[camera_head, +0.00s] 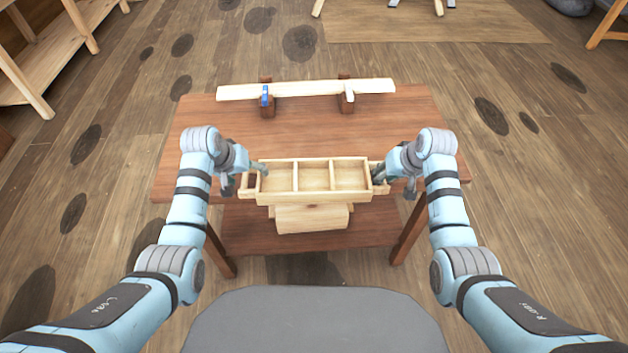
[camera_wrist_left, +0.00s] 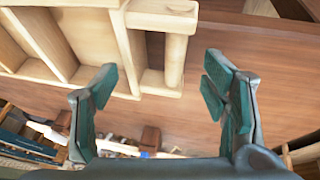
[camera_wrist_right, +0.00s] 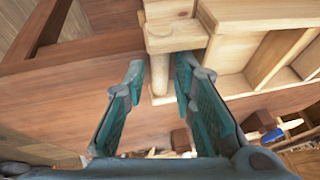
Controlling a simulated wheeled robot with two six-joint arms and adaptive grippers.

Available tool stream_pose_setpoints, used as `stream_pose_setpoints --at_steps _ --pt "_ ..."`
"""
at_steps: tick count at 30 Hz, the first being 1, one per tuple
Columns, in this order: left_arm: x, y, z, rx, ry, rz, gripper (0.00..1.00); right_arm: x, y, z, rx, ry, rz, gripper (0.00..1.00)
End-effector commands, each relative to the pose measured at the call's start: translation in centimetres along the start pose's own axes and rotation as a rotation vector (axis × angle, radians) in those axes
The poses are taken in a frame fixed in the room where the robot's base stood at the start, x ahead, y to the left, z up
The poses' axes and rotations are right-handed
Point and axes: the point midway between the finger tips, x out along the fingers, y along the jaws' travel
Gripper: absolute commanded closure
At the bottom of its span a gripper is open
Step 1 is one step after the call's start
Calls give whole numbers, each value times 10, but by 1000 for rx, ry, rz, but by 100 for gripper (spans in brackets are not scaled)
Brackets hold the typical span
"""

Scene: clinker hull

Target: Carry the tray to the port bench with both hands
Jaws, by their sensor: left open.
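The tray (camera_head: 313,196) is a pale wooden box with three visible open, empty compartments and a bar handle at each end. It is at the front edge of the brown table. My left gripper (camera_head: 262,172) is open at the tray's left end. In the left wrist view, the left handle (camera_wrist_left: 175,62) lies between the lines of its spread fingers, with no finger touching it. My right gripper (camera_head: 379,176) is at the right end. In the right wrist view its fingers stand either side of the right handle (camera_wrist_right: 160,75), apart and not clamped on it.
The brown table (camera_head: 190,140) carries a pale plank (camera_head: 310,89) on two dark blocks, with a blue clamp (camera_head: 265,96). A pale wooden block (camera_head: 312,218) shows below the tray. A pale wooden bench (camera_head: 55,55) stands at the upper left. Wood floor is clear around the table.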

Motion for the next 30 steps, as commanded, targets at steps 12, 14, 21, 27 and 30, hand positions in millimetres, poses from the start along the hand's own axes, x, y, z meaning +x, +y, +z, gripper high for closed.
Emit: stream_pose_setpoints --at_steps 12,14,21,27,30 --pt "13 0 0 0 1 -1 32 13 0 0 0 0 0 75" --pt "13 0 0 0 1 -1 37 13 0 0 0 0 0 80" --pt "13 -1 0 0 1 -2 76 13 0 0 0 0 1 100" --pt "13 -1 0 0 0 -4 93 13 1 0 1 0 3 100" --pt "12 -1 0 0 1 -4 93 11 1 0 0 1 3 100"
